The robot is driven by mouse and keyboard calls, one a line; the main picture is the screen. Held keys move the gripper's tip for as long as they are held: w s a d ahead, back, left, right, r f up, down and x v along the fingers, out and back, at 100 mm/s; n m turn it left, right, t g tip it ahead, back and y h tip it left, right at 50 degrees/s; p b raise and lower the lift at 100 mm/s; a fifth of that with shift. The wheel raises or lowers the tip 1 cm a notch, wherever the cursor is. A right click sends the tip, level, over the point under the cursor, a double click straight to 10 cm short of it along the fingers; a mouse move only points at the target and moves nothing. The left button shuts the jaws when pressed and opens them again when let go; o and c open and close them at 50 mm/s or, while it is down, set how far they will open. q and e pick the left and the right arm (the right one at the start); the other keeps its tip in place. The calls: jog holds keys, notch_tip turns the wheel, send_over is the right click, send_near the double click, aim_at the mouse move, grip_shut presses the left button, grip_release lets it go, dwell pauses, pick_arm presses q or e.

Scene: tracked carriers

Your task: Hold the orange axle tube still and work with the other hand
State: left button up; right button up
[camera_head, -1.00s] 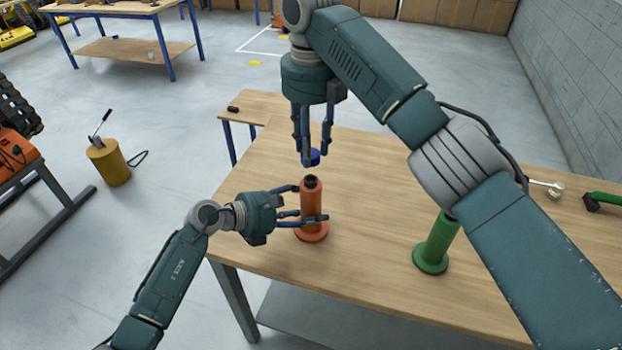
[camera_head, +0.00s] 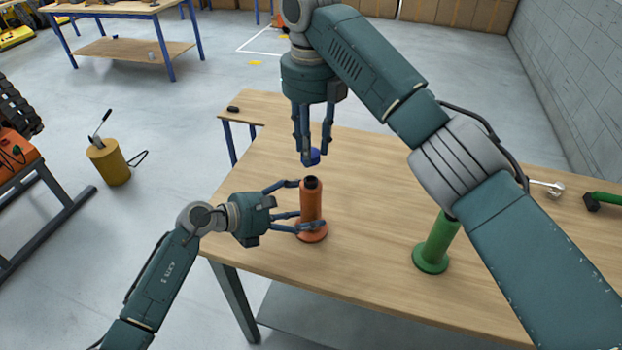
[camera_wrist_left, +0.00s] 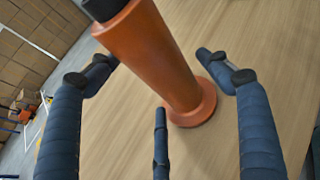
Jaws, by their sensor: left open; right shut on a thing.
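The orange axle tube (camera_head: 312,203) stands upright on its flange on the wooden table, its dark top end showing. It also shows in the left wrist view (camera_wrist_left: 150,55). My left gripper (camera_head: 298,205) is open at the tube's left side, its fingers spread near the tube. In the left wrist view the fingers (camera_wrist_left: 165,75) lie apart, with the tube between and beyond them. My right gripper (camera_head: 314,158) points down above the tube and is shut on a small blue piece (camera_head: 313,156). The blue piece is apart from the tube's top and partly hidden by the fingers.
A green tube (camera_head: 436,243) with a flange stands to the right on the table (camera_head: 370,215), beside my right arm. A metal tool (camera_head: 547,187) and a green-handled item (camera_head: 603,200) lie at the far right. The table's front edge is close to the orange tube.

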jog(key=shift+a, duration=0.1)
pick_arm(q)
jog(key=v, duration=1)
jog(key=shift+a, duration=0.15)
